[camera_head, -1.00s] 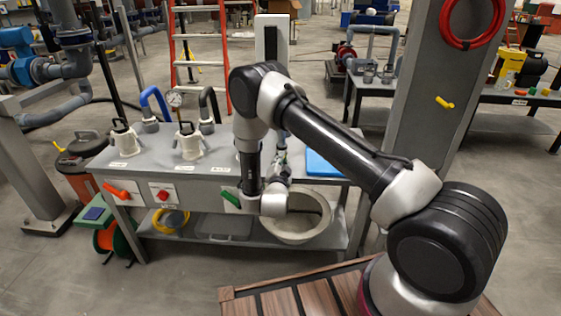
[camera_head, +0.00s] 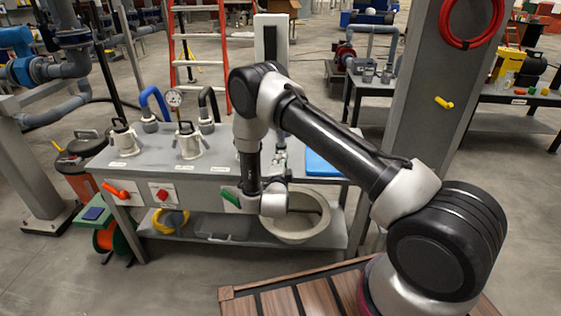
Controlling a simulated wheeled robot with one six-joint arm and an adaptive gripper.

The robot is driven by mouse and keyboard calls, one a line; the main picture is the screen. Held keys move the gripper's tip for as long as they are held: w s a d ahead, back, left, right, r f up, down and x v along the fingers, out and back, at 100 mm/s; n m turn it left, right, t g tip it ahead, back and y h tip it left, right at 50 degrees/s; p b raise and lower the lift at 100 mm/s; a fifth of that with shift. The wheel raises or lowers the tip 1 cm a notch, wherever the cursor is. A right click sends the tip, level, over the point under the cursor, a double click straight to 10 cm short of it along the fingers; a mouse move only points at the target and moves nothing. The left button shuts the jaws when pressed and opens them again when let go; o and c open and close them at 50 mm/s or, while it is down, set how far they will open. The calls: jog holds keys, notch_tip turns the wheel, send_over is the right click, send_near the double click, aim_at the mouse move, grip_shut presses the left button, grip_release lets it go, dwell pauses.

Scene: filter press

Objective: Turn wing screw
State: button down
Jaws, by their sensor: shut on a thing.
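My arm reaches over a grey bench, and its wrist hangs down at the bench's right part. My gripper (camera_head: 280,160) shows only in part, small, behind the forearm and wrist, near the bench top. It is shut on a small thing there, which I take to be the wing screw. The screw cannot be made out, as my arm and gripper cover that spot. How far the screw is turned cannot be told.
The grey bench (camera_head: 150,165) carries white fittings with black handles (camera_head: 190,141), a gauge (camera_head: 174,97) and a blue tray (camera_head: 322,165). A pale round basin (camera_head: 300,232) stands on the lower shelf. A grey pillar (camera_head: 425,120) rises to the right.

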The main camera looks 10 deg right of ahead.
dwell(0.3)
jog(key=c, duration=1.6)
grip_release()
jog(key=v, duration=1.2)
